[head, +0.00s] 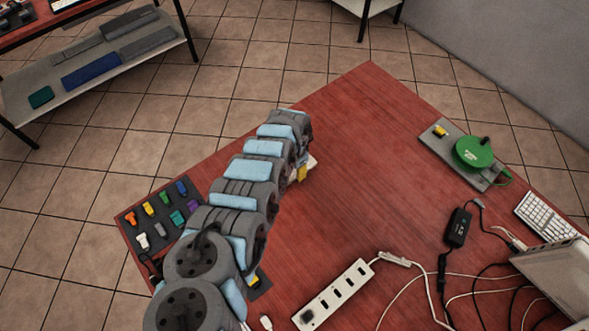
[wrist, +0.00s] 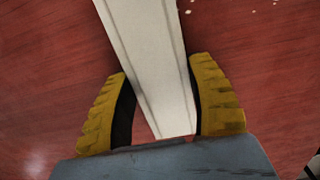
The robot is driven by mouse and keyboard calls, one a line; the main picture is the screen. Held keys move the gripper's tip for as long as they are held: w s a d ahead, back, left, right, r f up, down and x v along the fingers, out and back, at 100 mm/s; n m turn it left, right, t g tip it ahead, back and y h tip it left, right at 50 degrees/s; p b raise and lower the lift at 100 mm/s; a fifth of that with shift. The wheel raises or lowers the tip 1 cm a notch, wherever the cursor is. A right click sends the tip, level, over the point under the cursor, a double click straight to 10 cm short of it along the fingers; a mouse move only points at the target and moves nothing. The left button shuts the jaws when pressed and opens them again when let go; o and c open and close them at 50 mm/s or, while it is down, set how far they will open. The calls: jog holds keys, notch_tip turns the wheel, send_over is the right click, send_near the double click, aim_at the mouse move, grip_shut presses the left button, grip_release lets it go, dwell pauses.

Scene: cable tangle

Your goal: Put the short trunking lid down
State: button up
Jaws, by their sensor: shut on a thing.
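The short trunking lid (wrist: 146,50) is a long pale strip with a groove along each edge. In the wrist view it runs from the top edge down between the two yellow fingers of my gripper (wrist: 158,72), which is shut on it near its close end. In the head view only a small white bit of the lid (head: 312,161) shows beside my gripper (head: 301,172); my arm hides the rest. The red tabletop (head: 360,130) lies beneath. I cannot tell whether the lid touches it.
A white power strip (head: 335,294) and loose cables lie near the front. A green reel (head: 474,152) on a grey plate is at right, by a black adapter (head: 458,228) and keyboard (head: 545,216). A dark mat of coloured connectors (head: 129,219) is at left. The table's far middle is clear.

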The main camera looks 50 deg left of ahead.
jog(key=shift+f, duration=0.1)
jog(key=shift+f, duration=0.15)
jog(key=o, duration=1.2)
jog(key=shift+c, duration=0.2)
jog(key=shift+a+r+p, duration=0.1)
jog(key=shift+r+p, duration=0.4)
jog(key=shift+r, duration=1.25)
notch_tip(320, 180, up, 9)
jog(key=p, duration=0.1)
